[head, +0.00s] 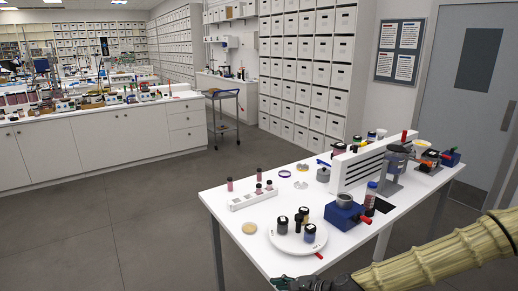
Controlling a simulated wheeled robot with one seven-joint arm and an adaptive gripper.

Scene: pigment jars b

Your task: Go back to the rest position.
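My arm, in a ribbed beige cover, comes in from the right edge of the head view and runs down to the bottom edge. My gripper (300,285) shows only as dark parts at the bottom edge, in front of the near side of the white table (234,222). Most of it is cut off by the frame, so its fingers and anything in them cannot be made out. A round white plate (286,246) with several dark-lidded jars (310,234) stands on the table just beyond the gripper.
A blue device with a metal cup (344,213) stands right of the plate. A white rack (252,199) with small vials is farther back. A slotted white divider (368,165) crosses the table's right part. Open floor (150,215) lies left, before a long white counter (90,146).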

